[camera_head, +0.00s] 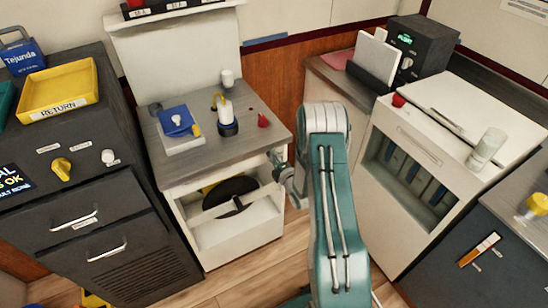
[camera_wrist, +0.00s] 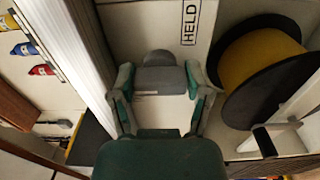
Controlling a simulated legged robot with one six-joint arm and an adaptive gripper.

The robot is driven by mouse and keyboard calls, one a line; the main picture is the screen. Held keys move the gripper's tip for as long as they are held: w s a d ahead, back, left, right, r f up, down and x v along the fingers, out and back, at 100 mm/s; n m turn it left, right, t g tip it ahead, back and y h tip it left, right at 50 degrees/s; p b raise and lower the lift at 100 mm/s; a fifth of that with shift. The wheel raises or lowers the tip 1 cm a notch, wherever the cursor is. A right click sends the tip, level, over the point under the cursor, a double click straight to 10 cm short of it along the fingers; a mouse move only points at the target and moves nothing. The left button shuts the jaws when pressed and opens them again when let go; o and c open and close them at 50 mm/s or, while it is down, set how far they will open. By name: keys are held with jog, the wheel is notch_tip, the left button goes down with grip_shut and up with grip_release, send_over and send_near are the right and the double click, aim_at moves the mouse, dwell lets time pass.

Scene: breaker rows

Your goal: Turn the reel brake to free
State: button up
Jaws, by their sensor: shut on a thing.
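The reel brake is a dark grey handle with a rounded top (camera_wrist: 160,72) on a pale panel in the wrist view. My gripper (camera_wrist: 160,84) is shut on it, with one finger at each side. A label reading HELD (camera_wrist: 190,22) is on the panel just above and right of the handle. No label reading free can be seen. In the head view my gripper (camera_head: 282,172) is at the right front edge of the white cabinet, and it hides the brake there. The black reel (camera_head: 231,196) lies in the cabinet's open bay; its yellow core (camera_wrist: 258,58) shows in the wrist view.
A pale bar (camera_head: 225,203) crosses the front of the reel bay. The grey top (camera_head: 248,153) of the cabinet holds a blue-and-white box and small items. A dark drawer unit (camera_head: 95,215) stands left, and a white cabinet (camera_head: 395,150) stands right. Wooden floor lies between them.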

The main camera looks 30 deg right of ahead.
jog(key=shift+s+a+f, duration=0.1)
jog(key=shift+a+f, duration=0.05)
jog(key=shift+f, duration=0.1)
jog(key=o, duration=1.2)
jog(key=shift+c, duration=0.2)
jog(key=shift+r, duration=0.1)
